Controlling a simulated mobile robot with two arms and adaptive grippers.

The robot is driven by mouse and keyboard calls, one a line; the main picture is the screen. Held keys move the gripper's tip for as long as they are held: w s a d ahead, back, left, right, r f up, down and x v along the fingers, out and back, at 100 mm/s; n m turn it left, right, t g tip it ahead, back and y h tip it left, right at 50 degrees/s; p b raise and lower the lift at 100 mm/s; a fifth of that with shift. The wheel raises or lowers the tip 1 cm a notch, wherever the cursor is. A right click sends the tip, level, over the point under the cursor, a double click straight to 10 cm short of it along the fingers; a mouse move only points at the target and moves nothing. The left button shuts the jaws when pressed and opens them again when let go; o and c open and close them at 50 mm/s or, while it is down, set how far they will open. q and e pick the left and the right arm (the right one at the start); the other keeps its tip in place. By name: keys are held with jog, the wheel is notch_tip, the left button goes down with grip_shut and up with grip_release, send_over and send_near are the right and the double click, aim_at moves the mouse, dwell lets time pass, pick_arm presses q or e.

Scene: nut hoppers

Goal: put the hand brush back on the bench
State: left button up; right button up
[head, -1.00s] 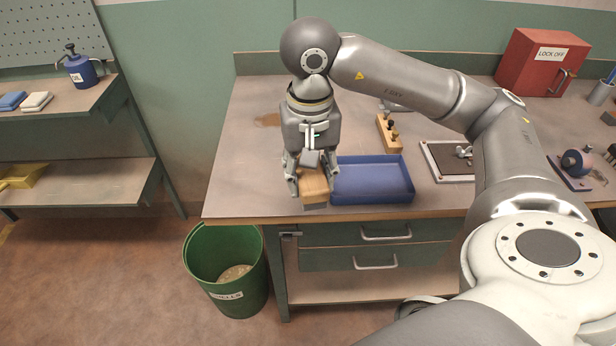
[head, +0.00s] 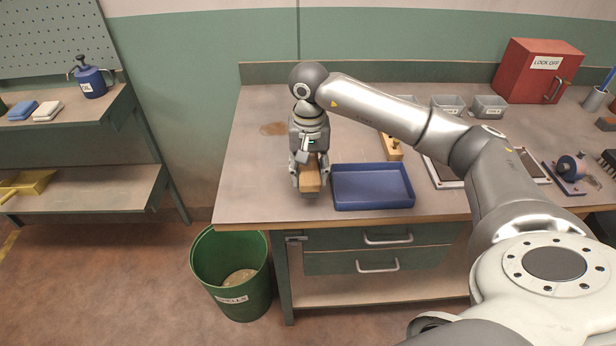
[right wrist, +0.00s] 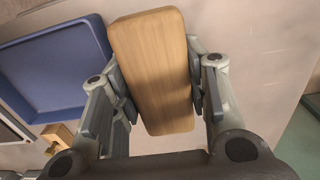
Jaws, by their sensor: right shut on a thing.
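The hand brush (head: 310,181) has a pale wooden block with a grey underside. It is between the fingers of my right gripper (head: 310,175), at the front left of the bench (head: 258,190), just left of the blue tray. In the right wrist view the brush's wooden back (right wrist: 152,70) fills the space between the two fingers of the right gripper (right wrist: 158,95), which are shut on its sides. The brush is low over or on the bench top; I cannot tell whether it touches. My left gripper is not in view.
A blue tray (head: 373,204) stands close right of the brush. A wooden block with pegs (head: 391,150) is behind it. A green bin (head: 240,300) stands on the floor below the bench's left corner. The bench top left of the gripper is clear.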

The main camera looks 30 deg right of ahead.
jog(key=shift+w+d+f, duration=0.1)
jog(key=shift+w+f, duration=0.2)
jog(key=shift+f, duration=0.1)
notch_tip(320, 180, down, 3)
jog(key=shift+r+p, duration=0.1)
jog(key=shift+p, duration=0.75)
jog(key=shift+w+f, duration=0.1)
jog(key=shift+f, duration=0.15)
jog(key=shift+f, duration=0.15)
jog(key=o, duration=0.9)
